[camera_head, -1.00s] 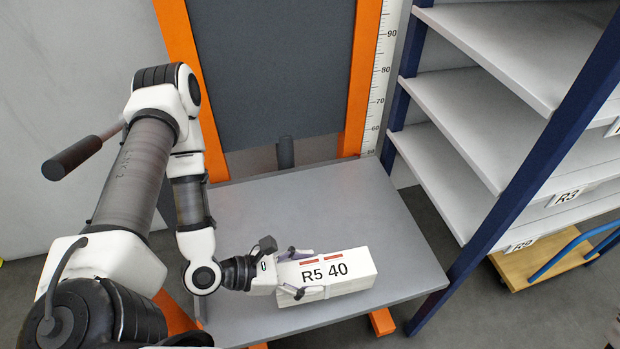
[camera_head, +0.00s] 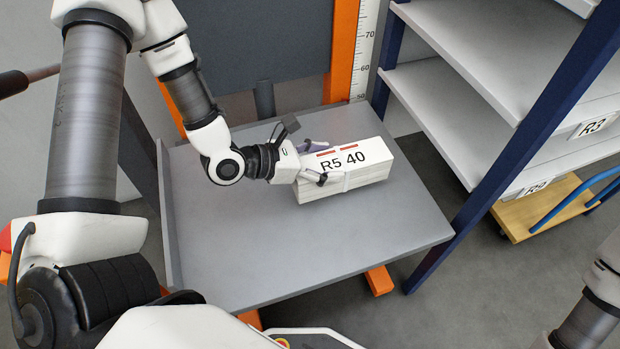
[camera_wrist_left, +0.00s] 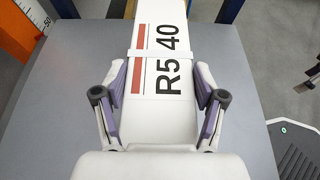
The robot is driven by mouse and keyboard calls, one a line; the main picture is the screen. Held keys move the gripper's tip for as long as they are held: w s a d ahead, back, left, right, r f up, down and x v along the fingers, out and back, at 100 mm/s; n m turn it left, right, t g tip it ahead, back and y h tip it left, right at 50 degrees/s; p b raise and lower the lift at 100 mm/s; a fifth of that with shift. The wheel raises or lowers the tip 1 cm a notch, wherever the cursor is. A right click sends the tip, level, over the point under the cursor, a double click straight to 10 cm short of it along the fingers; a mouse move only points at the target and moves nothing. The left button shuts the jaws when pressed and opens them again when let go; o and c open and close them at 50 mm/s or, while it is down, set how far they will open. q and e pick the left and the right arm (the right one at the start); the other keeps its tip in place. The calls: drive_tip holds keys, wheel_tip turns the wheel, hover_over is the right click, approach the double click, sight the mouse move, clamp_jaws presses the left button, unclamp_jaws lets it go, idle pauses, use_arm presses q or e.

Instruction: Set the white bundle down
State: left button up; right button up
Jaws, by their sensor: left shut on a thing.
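The white bundle (camera_head: 345,170), labelled "R5 40" with red bars and a pale strap, is over the grey platform (camera_head: 250,255) of an orange-framed lift. My left gripper (camera_head: 316,163) is shut on its left end, with one finger on each side. In the left wrist view the bundle (camera_wrist_left: 168,45) lies between the purple-padded fingers (camera_wrist_left: 160,100). I cannot tell whether its underside touches the platform. Part of my right arm shows at the lower right of the head view; its gripper is out of view.
A shelf rack with blue posts (camera_head: 505,150) and grey shelves (camera_head: 455,110) stands to the right, carrying labels R3 and R9. A wooden cart (camera_head: 545,205) with a blue handle is beside it. The platform's front and left are bare.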

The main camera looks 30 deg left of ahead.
use_arm(q)
drive_tip(key=shift+w, duration=0.4)
wheel_tip(320, 180, down, 3)
drive_tip(key=shift+f+b, duration=0.2)
drive_tip(key=shift+b, duration=0.7)
drive_tip(key=shift+r, duration=0.1)
drive_tip(key=o, duration=1.8)
